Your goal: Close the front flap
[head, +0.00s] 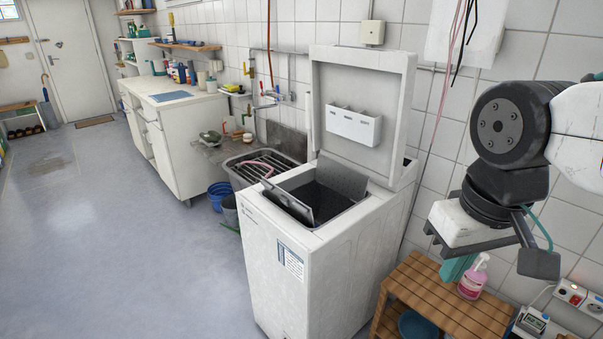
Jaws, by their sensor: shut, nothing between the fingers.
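The white top-loading washing machine (285,275) stands in the middle with its lid (375,140) raised toward the wall. In its top opening, the dark front flap (290,204) stands tilted up along the front edge. A grey rear flap (343,180) stands up on the lid side. The dark drum interior shows between them. My gripper (455,230) is at the right, above the wooden bench, well apart from both flaps. It is shut and empty; its fingertips are hard to make out.
A slatted wooden bench (440,305) with a pink spray bottle (473,279) is right of the machine. A sink (262,168) and white cabinet (180,140) stand behind left. Buckets (220,194) sit on the floor beside the sink. The floor (110,240) at the left is clear.

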